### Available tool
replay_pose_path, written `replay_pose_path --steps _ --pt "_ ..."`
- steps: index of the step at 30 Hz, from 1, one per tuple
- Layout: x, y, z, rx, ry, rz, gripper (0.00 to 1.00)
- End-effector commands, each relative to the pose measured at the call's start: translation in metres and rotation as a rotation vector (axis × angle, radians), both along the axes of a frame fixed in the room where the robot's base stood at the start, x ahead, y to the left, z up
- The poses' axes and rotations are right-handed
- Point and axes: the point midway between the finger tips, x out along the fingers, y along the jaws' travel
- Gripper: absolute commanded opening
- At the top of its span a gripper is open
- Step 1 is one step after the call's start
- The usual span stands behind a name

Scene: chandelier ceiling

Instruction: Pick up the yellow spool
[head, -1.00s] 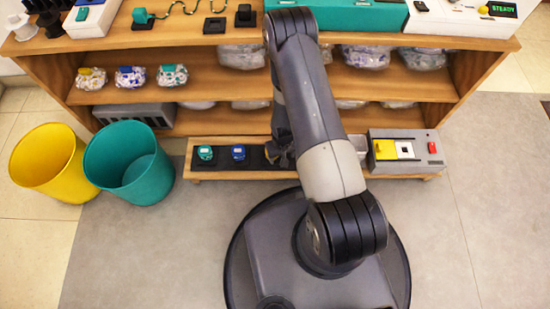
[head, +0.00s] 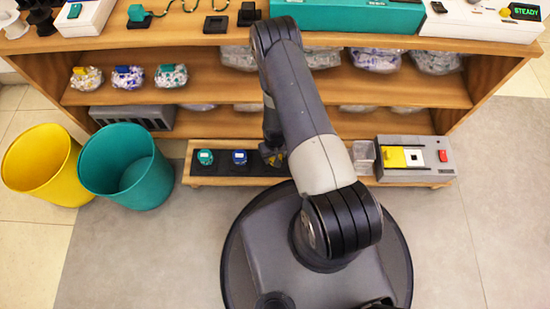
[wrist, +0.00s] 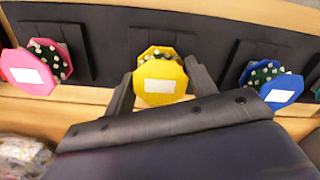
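The yellow spool (wrist: 160,82) shows in the wrist view between the two fingers of my gripper (wrist: 160,90), in front of a black holder. It has an octagonal face with a white label. The fingers are apart, one on each side of it, with small gaps seeming to show. A blue spool (wrist: 270,85) is to its right and a pink spool (wrist: 35,70) to its left. In the head view the yellow spool (head: 279,159) is mostly hidden by my arm, right of the blue spool (head: 239,157) and teal spool (head: 205,157).
The spools' low wooden bench (head: 225,181) stands before a shelf unit (head: 200,70). A clear cup (head: 363,158) and a grey device (head: 430,160) are on its right. A yellow bin (head: 40,165) and a teal bin (head: 127,170) stand at the left. Floor on the right is clear.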

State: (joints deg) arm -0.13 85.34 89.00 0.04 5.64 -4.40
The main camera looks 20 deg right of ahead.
Motion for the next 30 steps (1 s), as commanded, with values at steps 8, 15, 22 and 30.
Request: replay_pose_path --steps 8,15,22,30 --pt "0.000 0.000 0.000 0.000 0.000 0.000 0.31" --pt "0.000 0.000 0.000 0.000 0.000 0.000 0.24" --pt "0.001 0.000 0.021 0.000 -0.001 0.000 0.24" --pt "0.001 0.000 0.076 0.000 -0.002 0.000 0.24"
